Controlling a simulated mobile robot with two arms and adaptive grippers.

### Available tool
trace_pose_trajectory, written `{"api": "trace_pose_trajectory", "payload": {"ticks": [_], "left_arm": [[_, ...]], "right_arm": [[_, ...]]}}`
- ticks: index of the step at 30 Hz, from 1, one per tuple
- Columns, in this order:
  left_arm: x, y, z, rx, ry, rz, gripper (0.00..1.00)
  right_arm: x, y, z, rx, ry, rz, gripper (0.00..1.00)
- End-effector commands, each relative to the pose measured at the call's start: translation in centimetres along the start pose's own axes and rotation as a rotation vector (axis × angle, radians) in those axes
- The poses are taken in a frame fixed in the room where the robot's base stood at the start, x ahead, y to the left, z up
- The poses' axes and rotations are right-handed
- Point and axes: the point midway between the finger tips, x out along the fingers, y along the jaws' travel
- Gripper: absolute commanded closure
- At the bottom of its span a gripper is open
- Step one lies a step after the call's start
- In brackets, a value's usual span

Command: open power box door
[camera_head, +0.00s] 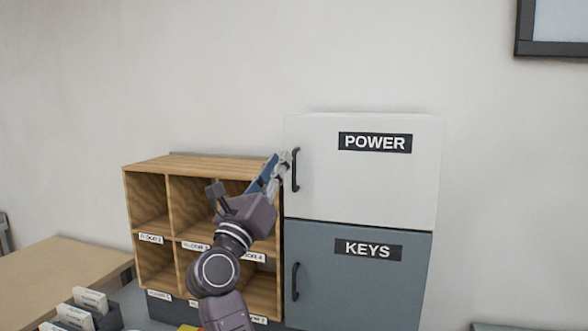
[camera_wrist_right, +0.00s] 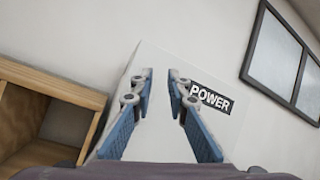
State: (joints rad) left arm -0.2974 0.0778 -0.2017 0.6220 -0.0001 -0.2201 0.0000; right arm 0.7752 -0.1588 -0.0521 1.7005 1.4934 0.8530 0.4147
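The power box (camera_head: 372,190) is a white box with a shut door and a black POWER label; it stands on top of the grey-blue keys box. Its dark vertical handle (camera_head: 295,170) is on the left side of the door. My right gripper (camera_head: 278,163) is just left of this handle, its fingers pointing up and right; contact cannot be told. In the right wrist view its two blue-padded fingers (camera_wrist_right: 162,84) are apart with nothing seen between them, and the white box (camera_wrist_right: 160,125) lies beyond. The handle does not show there. My left gripper is not in view.
A wooden shelf with labelled compartments (camera_head: 150,166) stands directly left of the boxes, behind my right arm. The keys box (camera_head: 365,285) with its own handle is below. A wooden table (camera_head: 60,270) and a card holder (camera_head: 85,310) are at lower left.

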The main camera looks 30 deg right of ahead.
Motion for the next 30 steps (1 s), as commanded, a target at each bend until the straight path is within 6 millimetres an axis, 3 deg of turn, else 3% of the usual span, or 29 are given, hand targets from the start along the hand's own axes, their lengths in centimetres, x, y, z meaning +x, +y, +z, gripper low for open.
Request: {"api": "trace_pose_trajectory", "payload": {"ticks": [3, 10, 14, 24, 30], "left_arm": [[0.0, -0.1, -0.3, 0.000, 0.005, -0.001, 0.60], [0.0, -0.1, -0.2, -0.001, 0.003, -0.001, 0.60], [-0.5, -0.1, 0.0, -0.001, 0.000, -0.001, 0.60], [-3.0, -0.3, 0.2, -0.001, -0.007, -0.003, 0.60], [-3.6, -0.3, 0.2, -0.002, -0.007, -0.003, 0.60]], "right_arm": [[1.4, 0.5, -1.4, 0.179, 0.235, 0.002, 0.85], [0.9, 2.3, -2.8, 0.328, 0.493, 0.035, 0.85], [1.3, 2.5, -3.2, 0.343, 0.528, 0.039, 0.85], [5.9, 3.0, -5.7, 0.339, 0.526, 0.037, 0.85], [7.3, 3.4, -6.7, 0.341, 0.526, 0.038, 0.85]]}}
